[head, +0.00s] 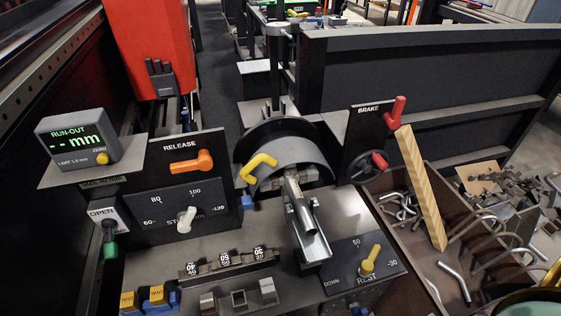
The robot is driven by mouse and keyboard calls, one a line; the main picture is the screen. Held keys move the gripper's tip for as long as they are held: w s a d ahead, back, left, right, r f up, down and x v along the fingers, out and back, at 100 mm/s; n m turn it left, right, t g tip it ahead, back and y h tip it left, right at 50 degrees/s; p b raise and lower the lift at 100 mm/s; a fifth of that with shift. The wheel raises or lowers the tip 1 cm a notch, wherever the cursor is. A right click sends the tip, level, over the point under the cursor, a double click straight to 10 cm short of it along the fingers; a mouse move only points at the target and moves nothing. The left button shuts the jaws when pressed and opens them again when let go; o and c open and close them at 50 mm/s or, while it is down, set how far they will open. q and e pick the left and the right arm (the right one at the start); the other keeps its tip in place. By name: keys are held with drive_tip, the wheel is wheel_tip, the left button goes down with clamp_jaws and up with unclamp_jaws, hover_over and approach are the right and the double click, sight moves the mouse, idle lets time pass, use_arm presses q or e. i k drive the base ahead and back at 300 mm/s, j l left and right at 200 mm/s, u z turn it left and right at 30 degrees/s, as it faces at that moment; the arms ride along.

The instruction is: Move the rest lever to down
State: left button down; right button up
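The rest lever (370,259) is a yellow handle on a dark panel marked REST (345,268), at the lower right of the bench. The panel carries the marks DOWN at left, 50 at top and 30 at right. The lever's tip points up and a little right, away from DOWN. The lever sticks out of the panel, so I cannot tell exactly which mark it is set to. Nothing touches it. Neither of my grippers shows in the head view.
A metal trough (306,222) stands just left of the panel. A brown bin (415,255) of bent rods, with a wooden bar (420,190), lies to the right.

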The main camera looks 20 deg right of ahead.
sight(367, 265)
drive_tip(key=l+z, duration=0.2)
drive_tip(key=z, duration=0.2)
drive_tip(key=l+z, duration=0.2)
drive_tip(key=z, duration=0.25)
drive_tip(key=l+z, duration=0.25)
drive_tip(key=z, duration=0.15)
drive_tip(key=k, duration=0.05)
